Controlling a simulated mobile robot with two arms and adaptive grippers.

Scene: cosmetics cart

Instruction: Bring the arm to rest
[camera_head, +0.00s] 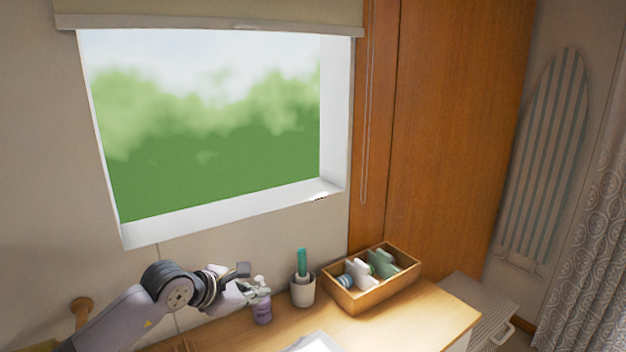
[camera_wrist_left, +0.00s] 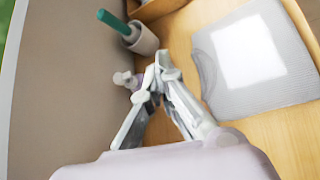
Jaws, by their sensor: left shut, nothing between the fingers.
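My left arm (camera_head: 120,318) comes in from the lower left of the head view. Its gripper (camera_head: 262,289) is over the left part of the wooden cart top. In the left wrist view the gripper (camera_wrist_left: 158,66) has its fingertips together and nothing between them. A small purple pump bottle (camera_head: 262,310) stands right by the fingertips in the head view. In the wrist view the bottle (camera_wrist_left: 128,80) shows just left of the fingers; I cannot tell whether they touch. My right gripper is not in view.
A pale cup (camera_head: 303,293) with a green-handled item (camera_head: 302,262) stands right of the bottle. A wooden box (camera_head: 358,300) with several items stands at the back right. A grey folded cloth (camera_wrist_left: 285,88) lies on the cart top (camera_wrist_left: 185,48). The wall and window are behind.

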